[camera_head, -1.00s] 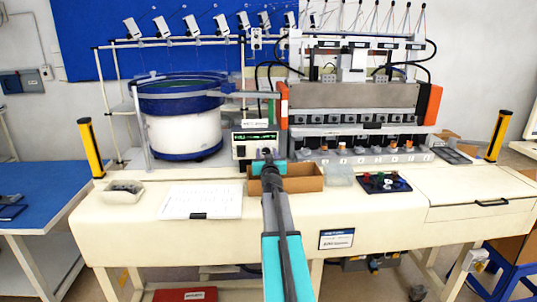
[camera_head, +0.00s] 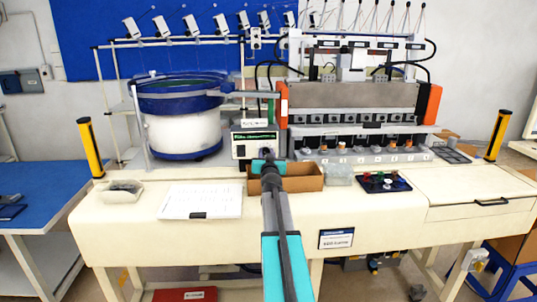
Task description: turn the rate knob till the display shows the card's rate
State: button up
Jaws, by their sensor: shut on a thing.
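The control box (camera_head: 240,149) is white and stands at the back of the bench, left of the large machine. Its display (camera_head: 255,136) is dark with small green characters that I cannot read. A small white card (camera_head: 257,122) stands on top of the box; its print is too small to read. My arm reaches up from the bottom middle, and my gripper (camera_head: 265,154) is at the lower right of the box front. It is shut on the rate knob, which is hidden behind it.
A blue-rimmed white bowl feeder (camera_head: 183,132) stands left of the box. A brown open bin (camera_head: 305,177) lies under my arm. A white sheet (camera_head: 200,201), a clear box (camera_head: 339,175) and a dark tray (camera_head: 383,183) lie on the bench.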

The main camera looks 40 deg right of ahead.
jog(key=shift+m, duration=0.3)
jog(key=o, duration=1.1)
jog(key=shift+c, duration=0.2)
jog(key=shift+s, duration=0.15)
jog(key=shift+b+v, duration=0.5)
jog(key=shift+v, duration=6.3)
